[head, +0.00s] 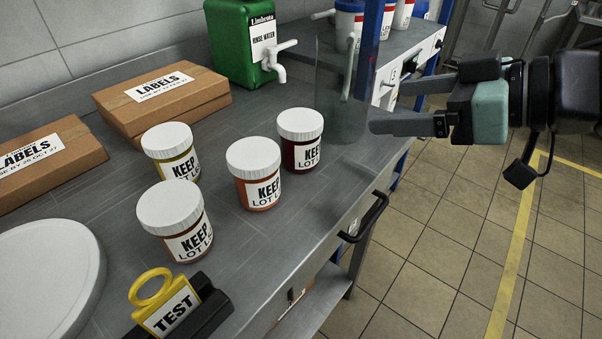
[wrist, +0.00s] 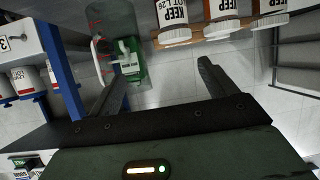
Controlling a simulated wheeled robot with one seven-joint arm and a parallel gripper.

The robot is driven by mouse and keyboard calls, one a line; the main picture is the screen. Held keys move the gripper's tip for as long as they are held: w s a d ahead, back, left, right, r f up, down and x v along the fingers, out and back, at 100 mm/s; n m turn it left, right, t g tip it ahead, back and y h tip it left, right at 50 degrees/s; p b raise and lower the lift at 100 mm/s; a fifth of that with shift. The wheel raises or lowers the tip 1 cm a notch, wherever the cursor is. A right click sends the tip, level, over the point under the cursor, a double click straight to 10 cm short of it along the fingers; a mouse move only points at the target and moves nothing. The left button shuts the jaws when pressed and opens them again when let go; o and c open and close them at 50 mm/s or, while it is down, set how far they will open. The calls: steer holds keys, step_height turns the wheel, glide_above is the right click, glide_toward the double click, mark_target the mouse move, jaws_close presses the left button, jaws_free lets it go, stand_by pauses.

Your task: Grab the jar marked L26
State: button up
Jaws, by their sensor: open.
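My gripper (head: 388,107) is open and empty, to the right of the jars, past the counter's edge. In the wrist view, my gripper's fingers (wrist: 163,70) are spread, with jars (wrist: 172,18) upside down at the top.
A clear pitcher (head: 338,95) stands between the dark red jar and my gripper. A green rinse-water dispenser (head: 243,45) and label boxes (head: 160,95) are at the back. A round white lid (head: 45,270) and a yellow TEST tag (head: 170,312) are in front. A drawer handle (head: 368,218) juts out.

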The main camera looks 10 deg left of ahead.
mark_target(321, 125)
steer(key=shift+n+g+y, duration=0.3)
steer(key=shift+g+y, duration=0.1)
steer(key=shift+g, duration=0.2)
steer(key=p+x, duration=0.3)
steer(key=s+p+x, duration=0.1)
steer(key=p+x, duration=0.3)
steer(key=f+p+x, duration=0.1)
steer(key=p+x, duration=0.2)
steer(key=x, duration=0.1)
steer(key=shift+s+a+f+p, duration=0.2)
steer(key=shift+p, duration=0.1)
steer(key=shift+x, duration=3.05)
steer(key=shift+s+r, duration=0.1)
steer(key=c, duration=1.2)
